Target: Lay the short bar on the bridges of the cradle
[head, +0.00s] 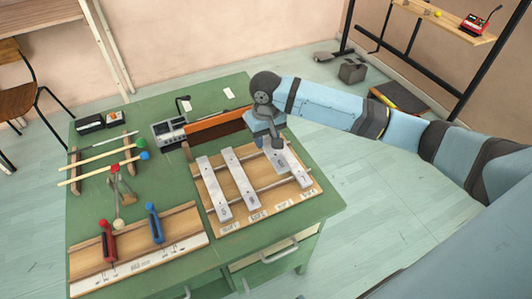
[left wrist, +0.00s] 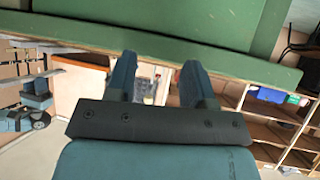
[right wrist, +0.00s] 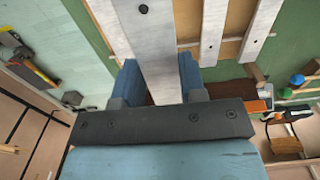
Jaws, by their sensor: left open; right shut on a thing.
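The cradle (head: 263,204) is a wooden board with two light rails as bridges, at the right of the green bench. Two pale metal bars lie across it at the left, the longer (head: 212,188) and the middle one (head: 240,180). My right gripper (head: 271,143) is over the cradle's far right part, shut on the short bar (right wrist: 150,50). The short bar points along the other bars; whether it touches the bridges I cannot tell. Another pale bar (head: 299,173) shows at the right end, partly covered. My left gripper (left wrist: 160,78) is open and empty beside the bench edge.
An orange-brown box (head: 215,127) and a grey device (head: 168,131) stand behind the cradle. Mallets (head: 105,153) rest on a rack at the left. A wooden board (head: 137,248) with red and blue handled tools lies in front.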

